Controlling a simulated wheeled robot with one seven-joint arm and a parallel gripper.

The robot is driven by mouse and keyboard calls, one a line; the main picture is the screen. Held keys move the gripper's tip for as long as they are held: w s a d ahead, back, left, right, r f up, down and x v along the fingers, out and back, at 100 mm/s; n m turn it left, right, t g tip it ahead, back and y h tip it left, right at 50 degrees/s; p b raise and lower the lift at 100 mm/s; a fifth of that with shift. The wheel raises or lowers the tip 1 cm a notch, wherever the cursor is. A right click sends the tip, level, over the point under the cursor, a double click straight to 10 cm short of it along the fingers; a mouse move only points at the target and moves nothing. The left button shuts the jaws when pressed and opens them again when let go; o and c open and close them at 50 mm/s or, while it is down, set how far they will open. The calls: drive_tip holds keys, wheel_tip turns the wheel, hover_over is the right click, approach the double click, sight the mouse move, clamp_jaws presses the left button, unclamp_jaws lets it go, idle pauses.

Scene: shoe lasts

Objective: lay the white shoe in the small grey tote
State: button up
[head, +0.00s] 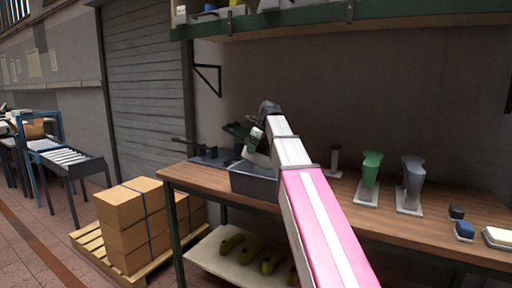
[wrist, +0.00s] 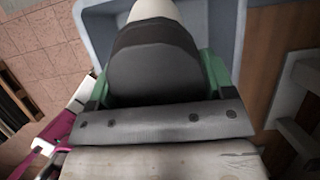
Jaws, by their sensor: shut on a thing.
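The white shoe (wrist: 155,12) shows in the wrist view as a pale end beyond a dark grey, rounded part. The green fingers of my gripper (wrist: 155,85) sit on either side of the dark part and are shut on it. The small grey tote (head: 252,182) stands on the bench in the head view. Its pale rim (wrist: 92,22) also shows around the shoe in the wrist view. In the head view the shoe (head: 258,159) is at the tote's opening, partly hidden by my arm. I cannot tell whether it touches the tote's floor.
Green (head: 371,170) and grey (head: 412,178) shoe lasts on white bases stand right of my arm on the wooden bench (head: 330,190). Small blocks lie at the bench's right end. Dark tools lie left of the tote. A green shelf (head: 350,22) hangs above.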

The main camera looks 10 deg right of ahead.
drive_tip(key=o, duration=1.2)
drive_tip(key=v, duration=1)
drive_tip(key=shift+r, duration=0.4)
drive_tip(key=shift+s, duration=0.1)
